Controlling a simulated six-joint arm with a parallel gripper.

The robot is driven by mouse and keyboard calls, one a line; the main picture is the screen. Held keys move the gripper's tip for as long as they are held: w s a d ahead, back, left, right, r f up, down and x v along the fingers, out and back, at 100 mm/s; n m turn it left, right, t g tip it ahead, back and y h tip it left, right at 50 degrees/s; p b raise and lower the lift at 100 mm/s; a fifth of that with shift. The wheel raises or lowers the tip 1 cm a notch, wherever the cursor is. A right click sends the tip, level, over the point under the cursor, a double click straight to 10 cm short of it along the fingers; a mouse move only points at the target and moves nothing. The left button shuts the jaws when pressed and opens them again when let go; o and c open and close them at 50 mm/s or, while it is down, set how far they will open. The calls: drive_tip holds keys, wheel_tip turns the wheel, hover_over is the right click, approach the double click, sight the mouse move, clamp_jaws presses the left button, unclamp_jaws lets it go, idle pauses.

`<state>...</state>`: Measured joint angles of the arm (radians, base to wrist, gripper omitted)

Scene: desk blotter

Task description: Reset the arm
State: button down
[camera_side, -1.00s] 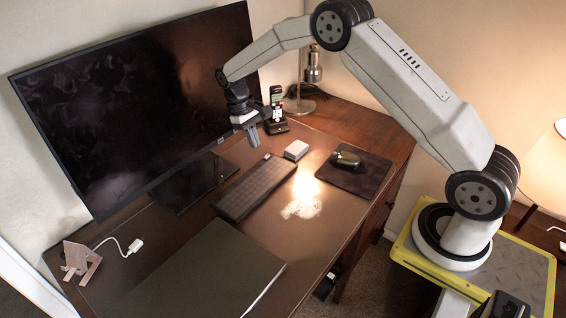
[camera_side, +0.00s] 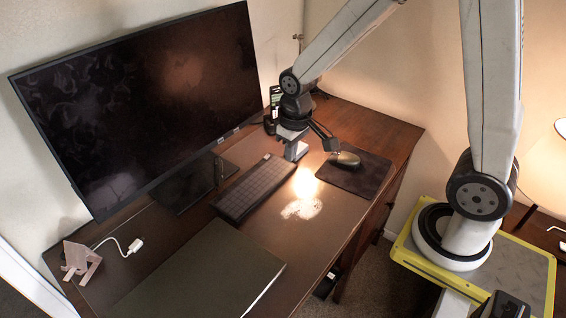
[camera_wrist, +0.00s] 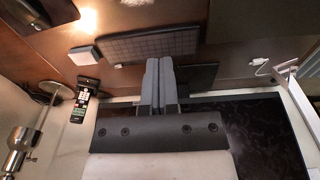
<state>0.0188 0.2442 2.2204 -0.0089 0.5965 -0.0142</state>
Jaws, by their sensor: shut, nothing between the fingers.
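My gripper (camera_side: 296,151) hangs over the far part of the desk, past the far end of the keyboard (camera_side: 257,187). In the wrist view its two fingers (camera_wrist: 159,62) are pressed together with nothing between them. In the side view the gripper covers most or all of a small white box, which shows in the wrist view (camera_wrist: 85,55) to the left of the fingers. The keyboard also shows there (camera_wrist: 150,44), beyond the fingertips.
A large monitor (camera_side: 140,100) stands along the back. A mouse (camera_side: 345,159) lies on a dark mat (camera_side: 355,178) at right. A phone handset (camera_wrist: 80,104) and a metal lamp (camera_wrist: 22,140) stand left in the wrist view. A dark blotter (camera_side: 205,275) fills the front.

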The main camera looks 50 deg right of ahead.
drive_tip(key=s+t, duration=0.1)
drive_tip(key=s, duration=0.6)
drive_tip(key=shift+s+a+t, duration=0.25)
drive_tip(key=shift+a+t, duration=0.05)
drive_tip(key=shift+a, duration=0.1)
